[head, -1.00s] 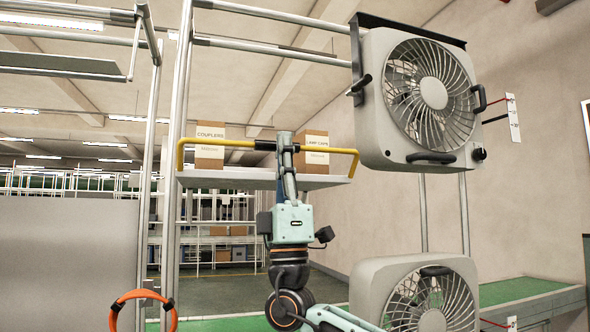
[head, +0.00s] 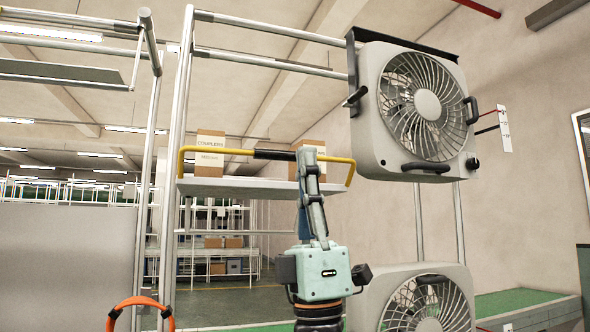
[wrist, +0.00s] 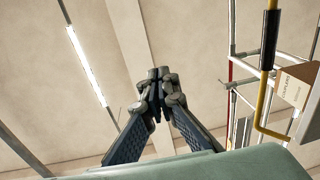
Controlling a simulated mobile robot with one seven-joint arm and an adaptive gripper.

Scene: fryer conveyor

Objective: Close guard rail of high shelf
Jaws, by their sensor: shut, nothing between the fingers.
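The guard rail (head: 228,152) is a yellow bar with a black grip (head: 275,155) at its middle. It stands along the edge of the high shelf (head: 245,188), its bar raised above the board and its bent ends reaching down to it. My gripper (head: 307,152) points upward, shut and empty. In the head view it overlaps the right end of the black grip. In the wrist view the gripper (wrist: 157,76) is clearly apart from the rail (wrist: 261,112), which lies to its right with the black grip (wrist: 270,38) at the top.
A "COUPLERS" box (head: 209,155) and a second box (head: 311,158), partly hidden by my gripper, sit on the shelf. A large grey fan (head: 400,110) hangs close to the right, with another fan (head: 405,300) below. A metal post (head: 178,130) stands at the left.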

